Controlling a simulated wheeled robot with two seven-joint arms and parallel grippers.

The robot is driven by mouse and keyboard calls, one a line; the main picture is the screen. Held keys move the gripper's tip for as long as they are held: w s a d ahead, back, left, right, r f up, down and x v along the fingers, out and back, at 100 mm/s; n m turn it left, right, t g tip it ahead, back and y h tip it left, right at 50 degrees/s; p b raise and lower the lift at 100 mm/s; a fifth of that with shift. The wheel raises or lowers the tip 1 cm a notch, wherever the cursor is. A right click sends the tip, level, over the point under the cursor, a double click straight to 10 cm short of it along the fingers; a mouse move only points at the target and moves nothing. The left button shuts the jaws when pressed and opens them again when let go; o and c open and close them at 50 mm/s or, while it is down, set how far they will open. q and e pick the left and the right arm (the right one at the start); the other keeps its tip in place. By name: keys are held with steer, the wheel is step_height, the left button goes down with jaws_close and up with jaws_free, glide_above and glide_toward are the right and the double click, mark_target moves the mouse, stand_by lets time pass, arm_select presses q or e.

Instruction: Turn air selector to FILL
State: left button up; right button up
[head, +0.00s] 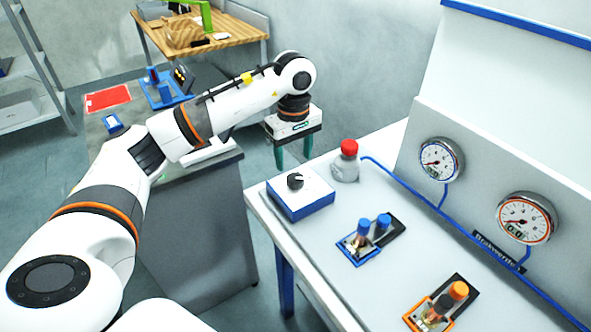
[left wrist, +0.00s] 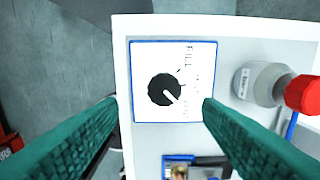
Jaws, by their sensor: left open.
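The air selector (head: 318,192) is a low box with a white top and blue sides at the bench's left end. Its round black knob (head: 295,181) carries a white pointer line. In the left wrist view the knob (left wrist: 165,90) has its pointer toward the lower right, while the printed FILL (left wrist: 188,53) is at the upper right. Other lettering on the plate is too small or partly hidden to read. My left gripper (head: 294,156) is open and empty, fingers down, above and beyond the box, apart from the knob. My right gripper is not in view.
Blue (head: 370,238) and orange (head: 440,305) fittings sit on the bench. Two gauges (head: 440,160) are on the back panel, with a blue hose (head: 440,207) running below. A grey cabinet (head: 205,235) stands left.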

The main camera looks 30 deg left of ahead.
mark_target(296, 178)
arm_select(q)
steer(key=f, duration=0.3)
steer(key=shift+w+f+p, duration=0.3)
steer(key=shift+f+p, duration=0.05)
steer(key=shift+p, duration=0.05)
step_height(296, 178, down, 2)
steer(key=shift+f, duration=0.1)
steer(key=shift+s+f+p, duration=0.1)
steer(key=shift+f+p, duration=0.1)
steer(key=shift+p, duration=0.1)
steer(key=shift+f, duration=0.25)
steer(key=c, duration=1)
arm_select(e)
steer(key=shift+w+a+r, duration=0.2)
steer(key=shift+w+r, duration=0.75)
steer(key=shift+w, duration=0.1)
